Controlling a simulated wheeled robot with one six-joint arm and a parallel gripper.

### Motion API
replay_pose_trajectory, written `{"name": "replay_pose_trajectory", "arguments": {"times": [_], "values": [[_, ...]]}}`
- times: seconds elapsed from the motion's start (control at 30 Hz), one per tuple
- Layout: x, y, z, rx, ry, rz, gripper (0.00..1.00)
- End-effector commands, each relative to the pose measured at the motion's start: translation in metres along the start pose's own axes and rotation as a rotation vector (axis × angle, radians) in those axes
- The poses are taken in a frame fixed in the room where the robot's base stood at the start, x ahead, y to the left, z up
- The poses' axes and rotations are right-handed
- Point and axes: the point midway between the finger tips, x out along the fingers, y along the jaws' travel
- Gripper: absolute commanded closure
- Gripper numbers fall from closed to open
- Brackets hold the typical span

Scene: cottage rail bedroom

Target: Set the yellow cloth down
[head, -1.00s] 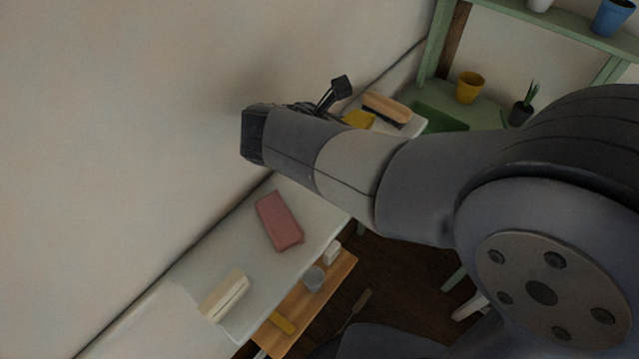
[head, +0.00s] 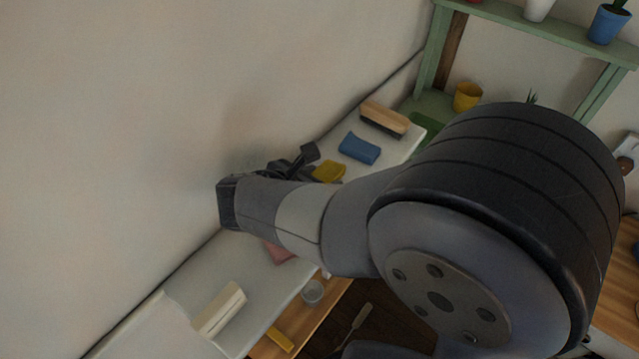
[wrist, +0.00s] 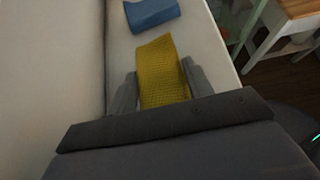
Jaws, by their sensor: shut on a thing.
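The yellow cloth (wrist: 161,72) is between the two fingers of my gripper (wrist: 161,85) in the wrist view. My gripper is shut on it, and its far end extends past the fingertips. In the head view the yellow cloth (head: 329,171) shows just beyond my gripper (head: 312,168), over the white shelf (head: 398,150) along the wall. My arm hides part of the gripper there. I cannot tell whether the cloth touches the shelf.
A folded blue cloth (head: 359,148) lies just beyond the yellow cloth, with a wooden brush (head: 384,119) past it. A pink cloth (head: 277,252) is partly hidden behind my arm. A cream block (head: 219,309) lies at the near end. A green plant stand (head: 437,60) stands beyond.

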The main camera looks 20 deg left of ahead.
Motion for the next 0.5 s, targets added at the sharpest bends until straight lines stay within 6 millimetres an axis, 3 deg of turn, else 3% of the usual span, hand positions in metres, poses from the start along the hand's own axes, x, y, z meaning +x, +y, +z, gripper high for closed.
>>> {"name": "replay_pose_trajectory", "arguments": {"times": [0.1, 0.5], "values": [[0.0092, -0.0001, -0.0134, -0.002, 0.001, -0.001, 0.73], [0.0121, 0.0, -0.0175, -0.001, 0.0, 0.0, 0.73]]}}
